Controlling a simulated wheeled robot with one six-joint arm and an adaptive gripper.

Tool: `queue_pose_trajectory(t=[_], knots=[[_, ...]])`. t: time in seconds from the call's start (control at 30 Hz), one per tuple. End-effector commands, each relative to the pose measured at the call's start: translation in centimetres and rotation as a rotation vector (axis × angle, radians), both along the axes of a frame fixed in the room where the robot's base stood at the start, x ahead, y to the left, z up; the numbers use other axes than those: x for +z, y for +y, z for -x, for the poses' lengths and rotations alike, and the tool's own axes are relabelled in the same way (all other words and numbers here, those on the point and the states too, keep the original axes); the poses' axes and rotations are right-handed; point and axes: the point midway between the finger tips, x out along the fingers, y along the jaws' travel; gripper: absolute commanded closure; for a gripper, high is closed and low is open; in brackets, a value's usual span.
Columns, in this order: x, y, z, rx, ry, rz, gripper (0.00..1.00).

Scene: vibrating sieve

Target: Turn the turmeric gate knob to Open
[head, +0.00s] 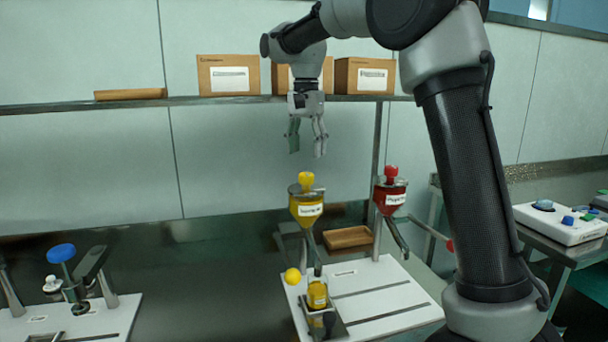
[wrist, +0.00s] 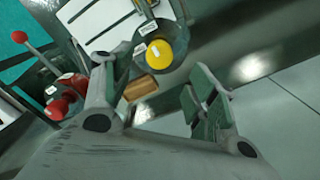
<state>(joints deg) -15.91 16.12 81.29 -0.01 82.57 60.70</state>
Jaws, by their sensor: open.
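The yellow hopper (head: 306,208) has a white label and a yellow knob (head: 306,180) on top. A round yellow ball (head: 292,276) shows lower, left of the hopper's stand; I cannot tell if it is the gate knob. My gripper (head: 307,143) is open and empty, pointing down above the yellow hopper, apart from it. In the wrist view a yellow knob (wrist: 160,53) with a white mark shows beyond the open fingers (wrist: 155,88). A yellow jar (head: 317,293) stands below the hopper. Any Open marking is too small to read.
A red hopper (head: 391,196) with a red knob stands to the right, and a lever with a red ball (head: 450,246) sticks out beside it. A wooden tray (head: 348,237) lies behind. Boxes (head: 228,75) stand on the shelf behind my gripper. A blue-knobbed device (head: 62,253) is at left.

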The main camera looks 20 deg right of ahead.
Motion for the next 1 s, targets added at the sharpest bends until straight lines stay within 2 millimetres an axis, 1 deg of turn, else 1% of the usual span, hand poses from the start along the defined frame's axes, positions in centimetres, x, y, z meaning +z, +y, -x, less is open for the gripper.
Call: queue_pose_trajectory(t=[0.13,0.3,0.43,0.6,0.83,0.97,1.0], knots=[[-1.9,0.0,0.1,-0.006,0.004,0.001,0.42],[-4.8,0.0,0.1,-0.005,0.004,0.001,0.42],[-6.6,0.0,0.1,-0.004,0.002,0.001,0.42],[-7.6,0.0,0.0,-0.004,0.000,0.000,0.42],[-7.6,0.0,0.0,-0.004,0.000,0.000,0.42],[-7.6,0.0,0.0,-0.004,0.000,0.000,0.65],[-7.6,0.0,0.0,-0.004,0.000,0.000,0.73]])
